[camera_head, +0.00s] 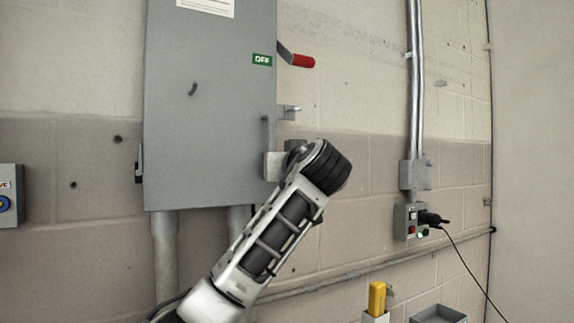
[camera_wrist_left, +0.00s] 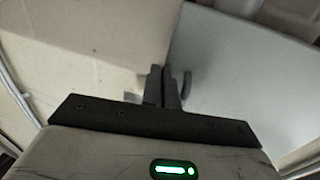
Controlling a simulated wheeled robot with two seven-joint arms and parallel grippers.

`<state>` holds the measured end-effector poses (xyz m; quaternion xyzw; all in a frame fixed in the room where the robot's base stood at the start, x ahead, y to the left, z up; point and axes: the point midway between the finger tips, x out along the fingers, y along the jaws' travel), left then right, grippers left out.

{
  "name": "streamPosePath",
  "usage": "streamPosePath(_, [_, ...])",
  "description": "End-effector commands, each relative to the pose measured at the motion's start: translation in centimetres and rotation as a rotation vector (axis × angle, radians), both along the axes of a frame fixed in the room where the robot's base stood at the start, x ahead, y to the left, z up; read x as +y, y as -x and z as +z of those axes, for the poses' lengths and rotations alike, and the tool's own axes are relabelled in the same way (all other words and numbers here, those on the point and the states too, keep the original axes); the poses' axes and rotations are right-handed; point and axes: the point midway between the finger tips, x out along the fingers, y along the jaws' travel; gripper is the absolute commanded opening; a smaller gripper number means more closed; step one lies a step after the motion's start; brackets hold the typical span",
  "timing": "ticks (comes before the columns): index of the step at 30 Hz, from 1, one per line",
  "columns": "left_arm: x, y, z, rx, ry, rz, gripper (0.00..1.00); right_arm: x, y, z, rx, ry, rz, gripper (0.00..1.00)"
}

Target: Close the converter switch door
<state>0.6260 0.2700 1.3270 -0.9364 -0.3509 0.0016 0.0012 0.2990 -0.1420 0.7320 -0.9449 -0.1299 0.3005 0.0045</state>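The grey converter switch door (camera_head: 205,130) is on the wall in the head view and looks flush or nearly flush with its box; I cannot tell whether a small gap remains. It fills the right of the left wrist view (camera_wrist_left: 240,75). Its bar handle (camera_head: 265,131) is near the right edge and also shows in the wrist view (camera_wrist_left: 187,83). My left gripper (camera_wrist_left: 163,87) has its fingers together, with nothing seen between them, beside the handle at the door's edge. In the head view my wrist hides most of it. My right gripper is not in view.
A red-handled lever (camera_head: 302,61) sticks out right of the green OFF label (camera_head: 262,60). A metal tab (camera_head: 289,112) is below it. A small control box (camera_head: 410,222) with a black plug (camera_head: 432,219) is right. A yellow tool (camera_head: 377,298) stands at the bottom.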

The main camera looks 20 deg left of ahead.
Motion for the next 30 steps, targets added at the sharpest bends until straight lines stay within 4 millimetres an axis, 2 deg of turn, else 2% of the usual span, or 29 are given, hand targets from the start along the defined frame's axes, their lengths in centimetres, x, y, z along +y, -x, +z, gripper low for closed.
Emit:
streamPosePath(1, [0.7, 0.0, 0.6, -0.012, -0.004, 0.01, 0.0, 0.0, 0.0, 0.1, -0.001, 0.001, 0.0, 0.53])
streamPosePath(3, [0.7, 0.1, 0.7, -0.014, -0.004, 0.01, 0.0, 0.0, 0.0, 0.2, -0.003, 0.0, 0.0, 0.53])
streamPosePath(8, [-0.2, 0.4, 0.7, -0.015, -0.005, 0.007, 0.0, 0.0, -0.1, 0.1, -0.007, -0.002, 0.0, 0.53])
streamPosePath(14, [-3.9, 1.9, 0.4, -0.01, -0.004, -0.004, 0.0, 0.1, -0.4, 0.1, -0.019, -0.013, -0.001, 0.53])
streamPosePath(21, [-8.6, 5.3, 0.2, -0.008, -0.002, -0.005, 0.0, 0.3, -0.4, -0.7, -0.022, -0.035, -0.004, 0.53])
streamPosePath(27, [-11.1, 7.1, 0.2, -0.004, -0.003, -0.004, 0.0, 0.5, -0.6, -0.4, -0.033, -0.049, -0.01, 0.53])
streamPosePath(30, [-11.7, 7.5, 0.2, -0.005, -0.004, -0.002, 0.0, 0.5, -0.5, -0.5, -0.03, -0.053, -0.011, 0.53])
